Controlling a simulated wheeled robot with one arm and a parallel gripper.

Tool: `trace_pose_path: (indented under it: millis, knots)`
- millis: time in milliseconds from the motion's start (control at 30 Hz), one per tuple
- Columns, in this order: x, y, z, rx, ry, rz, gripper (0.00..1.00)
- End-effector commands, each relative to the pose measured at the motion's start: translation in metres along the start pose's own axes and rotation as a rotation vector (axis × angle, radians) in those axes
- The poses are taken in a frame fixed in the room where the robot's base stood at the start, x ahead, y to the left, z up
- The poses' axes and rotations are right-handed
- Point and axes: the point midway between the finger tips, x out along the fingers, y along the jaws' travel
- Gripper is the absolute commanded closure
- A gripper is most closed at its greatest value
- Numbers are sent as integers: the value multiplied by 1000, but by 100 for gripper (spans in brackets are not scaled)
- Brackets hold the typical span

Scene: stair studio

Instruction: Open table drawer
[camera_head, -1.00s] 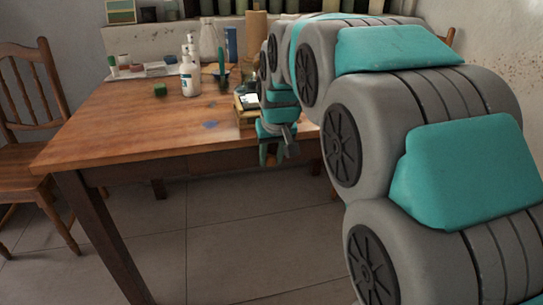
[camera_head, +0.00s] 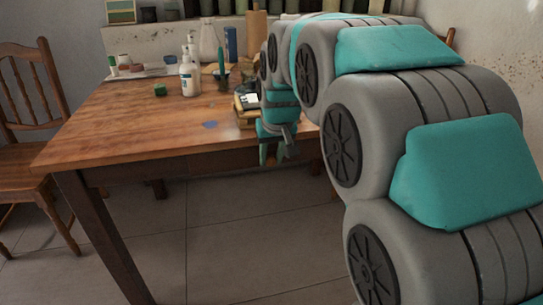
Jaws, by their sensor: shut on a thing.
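The wooden table (camera_head: 125,125) stands ahead, with its drawer front (camera_head: 225,161) set under the front edge of the top. The drawer looks flush or nearly so; no clear gap shows. My gripper (camera_head: 277,158) is at the front edge of the table, right of the middle, with its fingers pointing down against the drawer front. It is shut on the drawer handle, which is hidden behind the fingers. My arm covers the right end of the table.
Yellowish books (camera_head: 244,115) lie on the table close behind my gripper. White bottles (camera_head: 188,75), a green block (camera_head: 160,90) and a tray (camera_head: 150,70) are further back. A wooden chair (camera_head: 30,130) stands left. The tiled floor (camera_head: 235,230) in front is clear.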

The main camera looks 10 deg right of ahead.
Motion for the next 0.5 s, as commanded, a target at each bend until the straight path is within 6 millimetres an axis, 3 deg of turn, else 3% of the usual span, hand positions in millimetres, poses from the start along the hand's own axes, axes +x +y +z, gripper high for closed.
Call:
trace_pose_path:
  millis: [300, 500]
  knots:
    - [-1, 0, 1, 0, 0, 0, 100]
    - [-6, 0, 16, 0, 1, 0, 100]
